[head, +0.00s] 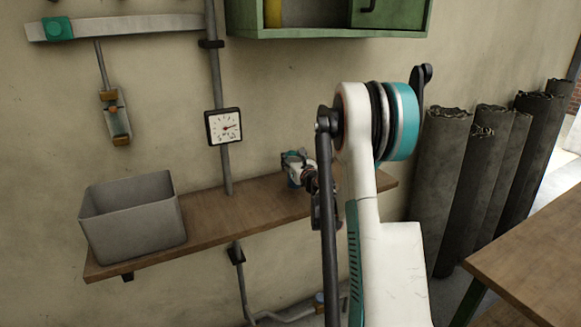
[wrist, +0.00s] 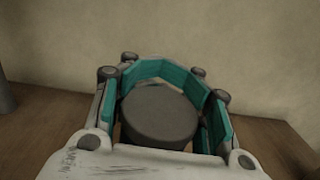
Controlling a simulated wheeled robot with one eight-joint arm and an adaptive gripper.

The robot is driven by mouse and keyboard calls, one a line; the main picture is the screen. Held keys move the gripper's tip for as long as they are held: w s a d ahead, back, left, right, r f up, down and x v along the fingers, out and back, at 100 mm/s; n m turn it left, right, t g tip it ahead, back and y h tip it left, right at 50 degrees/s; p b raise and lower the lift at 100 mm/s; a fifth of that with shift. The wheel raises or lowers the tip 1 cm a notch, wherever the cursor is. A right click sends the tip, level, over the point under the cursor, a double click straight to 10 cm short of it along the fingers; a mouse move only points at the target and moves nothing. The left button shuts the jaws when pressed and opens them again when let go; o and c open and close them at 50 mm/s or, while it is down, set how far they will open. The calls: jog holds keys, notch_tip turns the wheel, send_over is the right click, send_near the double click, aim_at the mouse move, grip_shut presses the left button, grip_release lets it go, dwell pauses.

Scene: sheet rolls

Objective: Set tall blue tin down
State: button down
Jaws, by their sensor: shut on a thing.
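My gripper (wrist: 163,75) is closed around a round thing with a flat dark grey top, taken to be the tall blue tin (wrist: 158,113). Its teal pads curve around the far side and both sides of the tin in the wrist view. The tin's side is mostly hidden, so its blue colour and height do not show clearly. In the head view my gripper (head: 297,168) is small, at the right part of the wooden shelf, partly behind my arm. I cannot tell whether the tin touches the shelf.
The wooden wall shelf (head: 235,208) has bare room between the gripper and a grey open bin (head: 135,218) at its left. A vertical pipe (head: 219,100) with a gauge (head: 224,127) runs behind it. A green cabinet (head: 325,33) hangs above. Dark rolls (head: 440,170) stand at right.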

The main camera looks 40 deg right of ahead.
jog(key=shift+f, duration=1.25)
jog(key=shift+f+b, duration=0.15)
jog(key=shift+b, duration=0.2)
jog(key=c, duration=0.9)
grip_release()
jog(key=shift+r, duration=0.2)
jog(key=p+v, duration=0.2)
jog(key=v, duration=1)
